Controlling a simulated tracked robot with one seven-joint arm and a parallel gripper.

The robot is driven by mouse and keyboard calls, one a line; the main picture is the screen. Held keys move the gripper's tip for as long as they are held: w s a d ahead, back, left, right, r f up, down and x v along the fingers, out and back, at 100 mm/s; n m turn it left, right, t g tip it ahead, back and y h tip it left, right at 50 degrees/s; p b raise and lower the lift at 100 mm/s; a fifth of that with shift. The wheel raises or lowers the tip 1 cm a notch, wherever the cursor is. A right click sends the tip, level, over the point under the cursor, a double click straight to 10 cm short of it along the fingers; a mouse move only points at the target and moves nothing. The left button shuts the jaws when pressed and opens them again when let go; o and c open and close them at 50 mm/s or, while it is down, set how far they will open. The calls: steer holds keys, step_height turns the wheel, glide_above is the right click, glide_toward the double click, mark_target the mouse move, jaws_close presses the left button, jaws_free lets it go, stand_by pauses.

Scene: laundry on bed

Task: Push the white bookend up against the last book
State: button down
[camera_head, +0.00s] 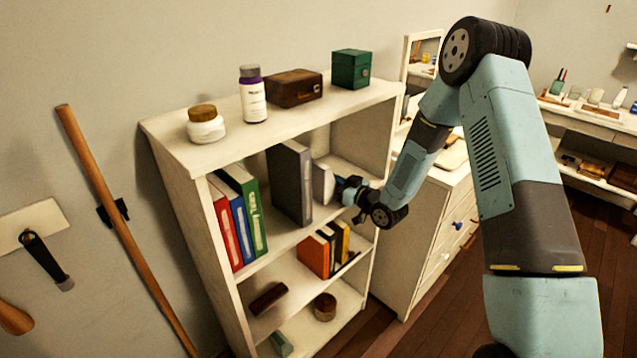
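The white bookend (322,183) stands upright on the upper inner shelf, just right of a tall dark grey book or binder (290,184). Whether the two touch is hard to tell. A red book (225,230), a blue book (235,218) and a green book (251,212) stand at the shelf's left end, with a gap between them and the grey one. My gripper (346,189) reaches in from the right and is at the bookend's right side. Its fingertips are small and dark here, so contact and opening cannot be made out.
The white shelf unit (178,150) carries a jar (205,125), a bottle (253,95), a brown box (294,89) and a green box (351,70) on top. Orange, black and yellow books (315,254) stand one shelf lower. A white drawer cabinet (425,225) is close on the right.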

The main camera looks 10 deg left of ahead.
mark_target(333, 190)
steer(key=shift+s+a, duration=1.1)
steer(key=shift+s, duration=0.3)
steer(key=shift+s+a, duration=1.1)
steer(key=shift+s, duration=0.3)
steer(key=shift+w+d, duration=0.1)
steer(key=shift+w+d, duration=0.9)
steer(key=shift+w, duration=0.25)
steer(key=v, duration=1.4)
stand_by(0.7)
